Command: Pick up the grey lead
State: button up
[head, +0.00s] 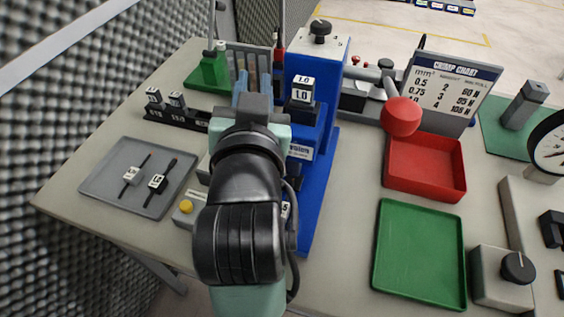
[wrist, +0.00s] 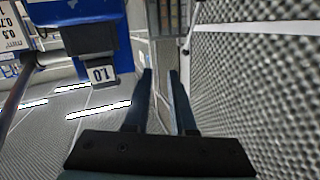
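Two short leads lie in a grey tray (head: 107,203) at the left of the bench in the head view. The left one, with a light grey body (head: 132,175), looks like the grey lead; the other has a black body (head: 157,184). Both have thin dark ends. My gripper (head: 252,85) is right of and beyond the tray, beside the blue machine. In the wrist view my gripper (wrist: 160,72) has its two fingers apart, with no lead seen between them. The leads do not show in the wrist view.
The tall blue machine (head: 318,120) stands right beside my gripper. A black rack (head: 176,118) with labelled blocks stands behind the tray. A green holder (head: 208,72) is farther back. A red tray (head: 425,165) and a green tray (head: 418,255) lie to the right.

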jog(key=s+f+m+g+h+p, duration=0.1)
jog(key=s+f+g+p, duration=0.2)
jog(key=s+g+p, duration=0.55)
jog(key=s+f+m+g+h+p, duration=0.15)
jog(key=s+g+p, duration=0.25)
jog(key=s+p, duration=0.95)
jog(key=p, duration=0.5)
send_near(284, 207)
jog(key=s+f, duration=0.3)
jog(key=f, duration=0.1)
jog(key=shift+n+y, duration=0.35)
jog(key=shift+y, duration=0.1)
jog(key=shift+w+p+x, duration=0.1)
jog(key=shift+p+x, duration=0.2)
jog(key=shift+x, duration=0.85)
jog(key=shift+w+p+x, duration=0.15)
jog(key=shift+p+x, duration=0.15)
jog(key=shift+x, duration=0.85)
jog(key=shift+a, duration=0.15)
grip_shut()
